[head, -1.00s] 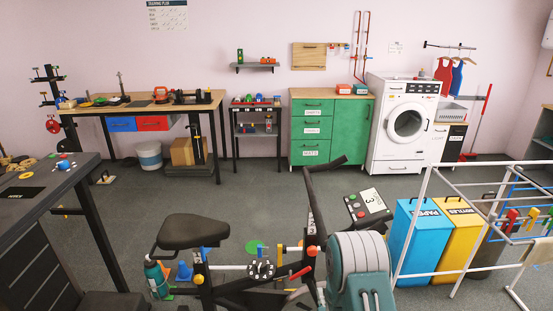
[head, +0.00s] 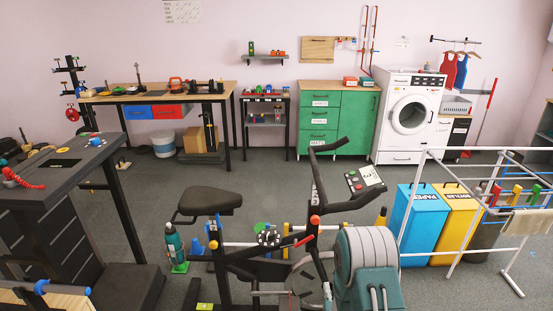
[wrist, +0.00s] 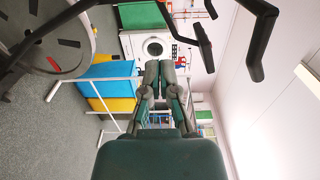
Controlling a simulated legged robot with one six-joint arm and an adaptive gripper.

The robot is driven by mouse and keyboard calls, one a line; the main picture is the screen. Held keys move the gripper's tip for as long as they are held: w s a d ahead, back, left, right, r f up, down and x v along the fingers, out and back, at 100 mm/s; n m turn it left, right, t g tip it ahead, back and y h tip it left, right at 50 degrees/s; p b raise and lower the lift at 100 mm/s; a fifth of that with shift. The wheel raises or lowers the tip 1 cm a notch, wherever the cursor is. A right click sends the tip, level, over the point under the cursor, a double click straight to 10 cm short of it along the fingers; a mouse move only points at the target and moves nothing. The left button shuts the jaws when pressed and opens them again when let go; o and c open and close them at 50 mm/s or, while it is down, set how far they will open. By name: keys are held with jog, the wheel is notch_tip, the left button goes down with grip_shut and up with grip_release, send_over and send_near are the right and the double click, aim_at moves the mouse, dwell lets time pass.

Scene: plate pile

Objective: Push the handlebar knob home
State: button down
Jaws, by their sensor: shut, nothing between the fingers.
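The exercise bike stands in the front middle of the head view. Its dark handlebar (head: 328,147) rises on a slanted post. A second orange knob (head: 213,245) is on the post under the seat. I cannot tell how deep either knob sits. My gripper (wrist: 160,66) shows in the wrist view, shut and empty, with its fingers together. The handlebar also shows in the wrist view (wrist: 204,48), above and right of my fingers, apart from them. My gripper is out of the head view.
A white drying rack (head: 475,160) stands right of the bike, before blue (head: 414,225) and yellow (head: 455,230) bins. A dark desk (head: 60,165) is at the left. A washing machine (head: 408,120) is at the back wall. Open floor lies behind the bike.

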jog(key=s+r+n+g, duration=0.3)
jog(key=r+n+g, duration=0.45)
jog(key=r, duration=1.45)
jog(key=s+r+n+g, duration=0.1)
jog(key=s+r+n, duration=0.2)
jog(key=s, duration=0.6)
jog(key=s+r+n+g, duration=0.2)
jog(key=s+r+n, duration=0.1)
jog(key=s, duration=0.6)
jog(key=s+r+n+g, duration=0.2)
jog(key=s+r+n, duration=0.1)
jog(key=s, duration=0.6)
jog(key=shift+s+r+n, duration=0.15)
jog(key=shift+s+n, duration=0.2)
jog(key=shift+n, duration=0.4)
jog(key=shift+d, duration=0.1)
